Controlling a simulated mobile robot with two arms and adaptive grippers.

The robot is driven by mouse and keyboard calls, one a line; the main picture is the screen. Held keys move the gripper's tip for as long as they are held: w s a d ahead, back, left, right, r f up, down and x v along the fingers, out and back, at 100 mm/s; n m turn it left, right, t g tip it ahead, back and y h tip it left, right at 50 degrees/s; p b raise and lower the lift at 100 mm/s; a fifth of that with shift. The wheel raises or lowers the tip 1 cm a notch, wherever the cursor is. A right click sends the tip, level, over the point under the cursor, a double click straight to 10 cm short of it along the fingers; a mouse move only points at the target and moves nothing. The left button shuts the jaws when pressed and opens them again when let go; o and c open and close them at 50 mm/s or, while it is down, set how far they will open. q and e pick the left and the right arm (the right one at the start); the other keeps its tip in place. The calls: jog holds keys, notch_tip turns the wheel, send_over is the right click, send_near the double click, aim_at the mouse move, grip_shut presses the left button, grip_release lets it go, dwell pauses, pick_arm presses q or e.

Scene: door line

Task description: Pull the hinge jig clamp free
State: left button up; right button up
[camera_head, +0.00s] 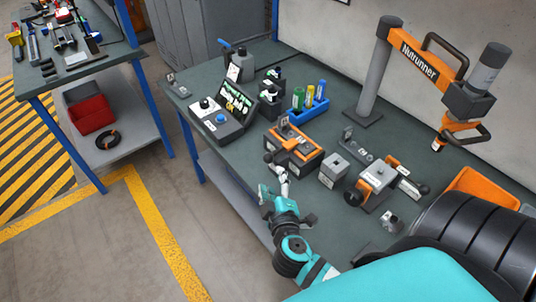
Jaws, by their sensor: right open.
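A grey fixture with an orange clamp bar (377,177) and black knobs stands on the right of the bench; it looks like a clamp jig. An orange and black box-shaped fixture (296,148) stands left of it, with a small upright part on top. I cannot tell for sure which one is the hinge jig. My right gripper (277,167), on a teal and black arm from the bottom, is at the front left side of the orange and black fixture. It is open and small in view; I cannot tell whether it touches. My left gripper is not in view.
A grey block (334,170) stands between the fixtures. A control box (222,115), a blue marker rack (307,108) and the Nutrunner arm (425,62) stand behind. An orange bin (487,186) is at the right. The bench's left front (235,160) is clear.

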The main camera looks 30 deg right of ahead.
aim_at(269, 161)
jog(key=p+x, duration=0.2)
jog(key=x, duration=0.9)
jog(key=shift+w, duration=0.1)
